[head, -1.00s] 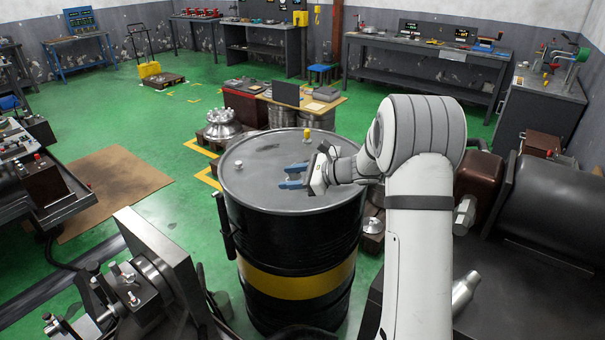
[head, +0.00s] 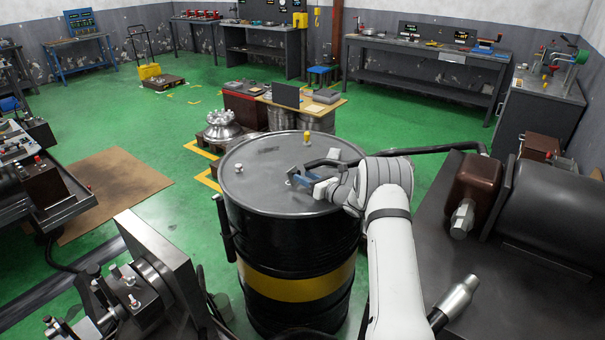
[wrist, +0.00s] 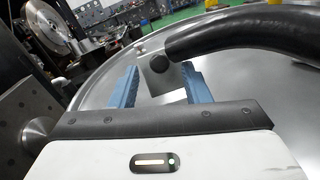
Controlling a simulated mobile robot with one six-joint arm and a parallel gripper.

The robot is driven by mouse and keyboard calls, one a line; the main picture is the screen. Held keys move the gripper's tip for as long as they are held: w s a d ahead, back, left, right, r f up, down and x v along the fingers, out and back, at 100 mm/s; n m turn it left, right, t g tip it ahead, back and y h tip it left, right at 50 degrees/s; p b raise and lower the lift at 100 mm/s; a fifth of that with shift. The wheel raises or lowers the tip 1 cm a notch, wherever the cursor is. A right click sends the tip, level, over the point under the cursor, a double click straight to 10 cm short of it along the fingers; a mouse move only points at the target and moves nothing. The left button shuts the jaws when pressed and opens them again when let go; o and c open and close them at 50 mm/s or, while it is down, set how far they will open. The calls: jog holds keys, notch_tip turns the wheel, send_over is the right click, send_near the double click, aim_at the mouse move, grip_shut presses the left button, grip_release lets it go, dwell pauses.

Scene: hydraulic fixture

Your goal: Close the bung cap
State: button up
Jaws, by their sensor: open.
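The black drum (head: 300,240) with a yellow band stands upright in the middle of the head view. My gripper (head: 298,179), with blue fingers, is open just over the right part of its grey lid. In the wrist view a grey plate with a round black knob (wrist: 160,64) stands up between the two fingers (wrist: 160,88). It looks like the raised bung cap, but I cannot be sure. I cannot tell if either finger touches it. What lies under the plate is hidden.
A thick black hose (head: 420,151) runs from the right to over the lid, close to my gripper; it also shows in the wrist view (wrist: 240,38). A silver knob (head: 239,167) and a yellow fitting (head: 307,137) stand on the lid. The lid's left half is mostly clear.

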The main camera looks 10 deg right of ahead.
jog(key=shift+x, duration=1.25)
